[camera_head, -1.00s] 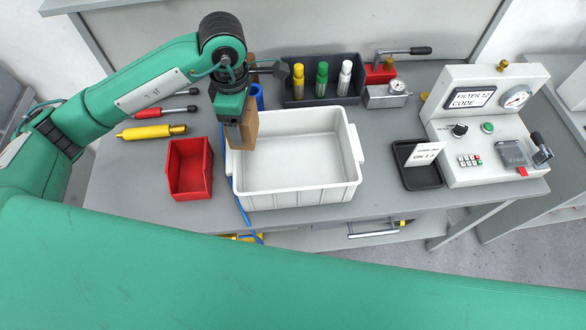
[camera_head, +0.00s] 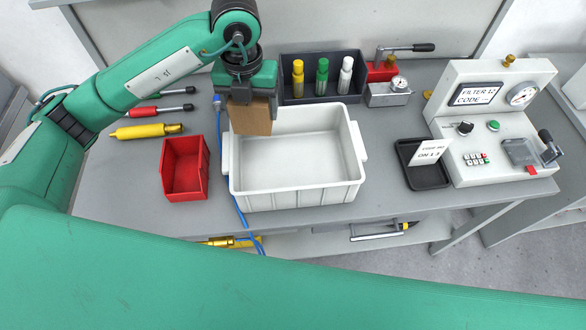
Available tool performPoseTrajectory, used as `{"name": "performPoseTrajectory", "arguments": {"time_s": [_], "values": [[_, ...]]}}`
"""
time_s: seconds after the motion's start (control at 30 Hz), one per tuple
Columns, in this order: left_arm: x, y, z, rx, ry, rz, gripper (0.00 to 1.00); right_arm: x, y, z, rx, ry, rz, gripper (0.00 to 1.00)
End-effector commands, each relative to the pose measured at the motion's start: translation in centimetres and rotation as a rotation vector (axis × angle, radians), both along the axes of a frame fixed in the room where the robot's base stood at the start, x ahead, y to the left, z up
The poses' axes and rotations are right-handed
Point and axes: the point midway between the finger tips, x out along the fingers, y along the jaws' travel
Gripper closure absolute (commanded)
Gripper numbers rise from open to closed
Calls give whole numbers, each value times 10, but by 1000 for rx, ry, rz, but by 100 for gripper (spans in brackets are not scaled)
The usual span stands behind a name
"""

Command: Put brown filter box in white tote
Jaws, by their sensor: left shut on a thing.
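The brown filter box (camera_head: 250,117) is held in my left gripper (camera_head: 247,100), which points down and is shut on it. The box's lower part shows below the fingers; its top is hidden by the gripper. The white tote (camera_head: 297,197) stands empty in the middle of the bench. In the picture the box overlaps the tote's back left corner; it appears to be above the rim, though its exact height is hard to tell. My right gripper is not in view.
A red bin (camera_head: 185,170) stands left of the tote. A dark rack (camera_head: 320,77) with yellow, green and white bottles stands behind it. A black tray (camera_head: 422,165) with a card and a test station (camera_head: 495,120) are at right. Screwdrivers and a yellow tool (camera_head: 147,131) lie at left.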

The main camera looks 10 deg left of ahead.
Motion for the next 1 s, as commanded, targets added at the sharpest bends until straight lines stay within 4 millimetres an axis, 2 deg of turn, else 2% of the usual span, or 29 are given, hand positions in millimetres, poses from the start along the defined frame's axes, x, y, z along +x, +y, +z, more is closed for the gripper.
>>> {"name": "performPoseTrajectory", "arguments": {"time_s": [0.4,0.6,0.83,1.0], "values": [[5,-10,1,-1,0,642,53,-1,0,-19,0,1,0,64],[7,-13,3,-1,0,872,53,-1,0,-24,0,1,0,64],[7,-15,0,1,2,981,53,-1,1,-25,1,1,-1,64],[6,-16,-23,1,6,987,53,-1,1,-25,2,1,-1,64]]}}
